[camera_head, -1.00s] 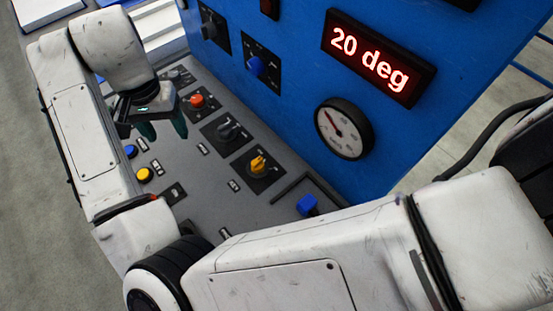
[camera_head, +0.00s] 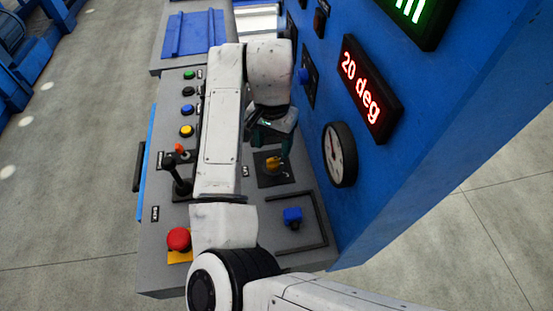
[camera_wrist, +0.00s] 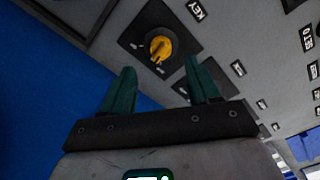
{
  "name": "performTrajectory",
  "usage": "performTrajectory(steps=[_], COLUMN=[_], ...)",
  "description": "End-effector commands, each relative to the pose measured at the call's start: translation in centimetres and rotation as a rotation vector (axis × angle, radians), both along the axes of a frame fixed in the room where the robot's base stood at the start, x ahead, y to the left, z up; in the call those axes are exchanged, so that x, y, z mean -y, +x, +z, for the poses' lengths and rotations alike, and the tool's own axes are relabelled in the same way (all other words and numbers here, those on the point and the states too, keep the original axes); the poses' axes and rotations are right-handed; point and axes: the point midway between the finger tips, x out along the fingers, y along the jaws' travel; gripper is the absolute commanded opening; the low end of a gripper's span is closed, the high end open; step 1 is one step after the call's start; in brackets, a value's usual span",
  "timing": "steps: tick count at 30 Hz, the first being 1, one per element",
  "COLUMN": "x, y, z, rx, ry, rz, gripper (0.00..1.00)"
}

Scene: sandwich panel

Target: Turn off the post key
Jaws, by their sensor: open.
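A yellow rotary knob (camera_head: 273,163) on a square black plate sits on the grey console. It also shows in the wrist view (camera_wrist: 160,47), next to a label reading "KEY" (camera_wrist: 196,10). Whether the knob is on or off I cannot tell. My gripper (camera_head: 266,137) hangs above the console near this knob. In the wrist view my gripper (camera_wrist: 160,68) is open, with two dark green fingers apart and nothing between them. The knob appears just beyond the fingertips, apart from them. Part of another black plate (camera_wrist: 222,78) shows behind the right finger.
A blue knob in a black frame (camera_head: 292,216), a black lever (camera_head: 175,175) and a red mushroom button (camera_head: 178,239) are nearby. The upright blue panel (camera_head: 400,170) carries a gauge (camera_head: 340,155) and a "20 deg" display (camera_head: 368,88). My arm hides the console's middle.

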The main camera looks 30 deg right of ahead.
Motion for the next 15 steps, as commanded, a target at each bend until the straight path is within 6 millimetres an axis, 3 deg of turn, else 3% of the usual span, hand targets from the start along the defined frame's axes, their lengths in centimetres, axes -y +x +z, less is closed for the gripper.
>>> performTrajectory(steps=[6, 15], x=[0.0, 0.0], y=[-0.1, 0.0], z=[-4.0, -6.5], rx=[-0.002, 0.001], ry=[0.0, 0.001], rz=[0.002, 0.0], gripper=[0.6, 0.6])
